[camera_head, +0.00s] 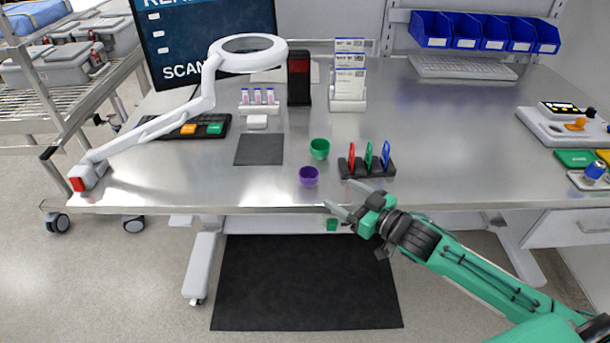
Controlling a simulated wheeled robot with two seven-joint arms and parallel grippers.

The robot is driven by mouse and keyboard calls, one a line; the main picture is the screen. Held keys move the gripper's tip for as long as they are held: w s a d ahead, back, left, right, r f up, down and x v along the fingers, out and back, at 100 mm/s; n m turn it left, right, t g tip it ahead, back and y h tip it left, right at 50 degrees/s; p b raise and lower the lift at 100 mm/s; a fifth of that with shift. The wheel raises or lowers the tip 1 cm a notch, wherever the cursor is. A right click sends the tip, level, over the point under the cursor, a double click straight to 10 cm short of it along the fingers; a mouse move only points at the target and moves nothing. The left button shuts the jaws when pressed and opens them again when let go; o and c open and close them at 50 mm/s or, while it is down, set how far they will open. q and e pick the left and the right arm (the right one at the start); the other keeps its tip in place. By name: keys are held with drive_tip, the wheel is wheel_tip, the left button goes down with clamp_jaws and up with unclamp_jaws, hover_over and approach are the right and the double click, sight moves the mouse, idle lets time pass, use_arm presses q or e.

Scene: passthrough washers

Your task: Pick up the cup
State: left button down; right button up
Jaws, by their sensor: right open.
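Two small cups stand upright on the metal table (430,135). The green cup (319,149) is near the middle, and the purple cup (308,177) is closer to the front edge. My right gripper (339,194) comes in from the lower right. It is open at the table's front edge, with its fingers pointing left and inward. It is right of the purple cup and apart from it, with nothing between the fingers. My left gripper is not seen.
A black rack (368,169) with red, green and blue pieces stands just beyond my right gripper. A dark square mat (259,150) lies left of the cups. A white magnifier lamp (205,95) reaches over the left side. The table's right middle is clear.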

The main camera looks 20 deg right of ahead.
sight(316, 178)
drive_tip(key=shift+x, duration=1.1)
drive_tip(key=p+x, duration=0.1)
drive_tip(key=x, duration=0.2)
drive_tip(key=shift+w+a+r, duration=0.1)
drive_tip(key=shift+w, duration=0.15)
drive_tip(key=shift+w+a, duration=0.25)
drive_tip(key=shift+w, duration=0.15)
drive_tip(key=shift+w+a, duration=0.25)
drive_tip(key=shift+w, duration=0.25)
drive_tip(key=p+x, duration=0.1)
drive_tip(key=x, duration=0.2)
drive_tip(key=shift+w+a, duration=0.1)
drive_tip(key=shift+w+a+p, duration=0.25)
drive_tip(key=shift+w+p, duration=0.05)
drive_tip(key=shift+w, duration=0.05)
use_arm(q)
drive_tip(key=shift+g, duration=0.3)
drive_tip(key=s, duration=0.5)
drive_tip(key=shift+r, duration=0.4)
use_arm(e)
drive_tip(key=c, duration=1)
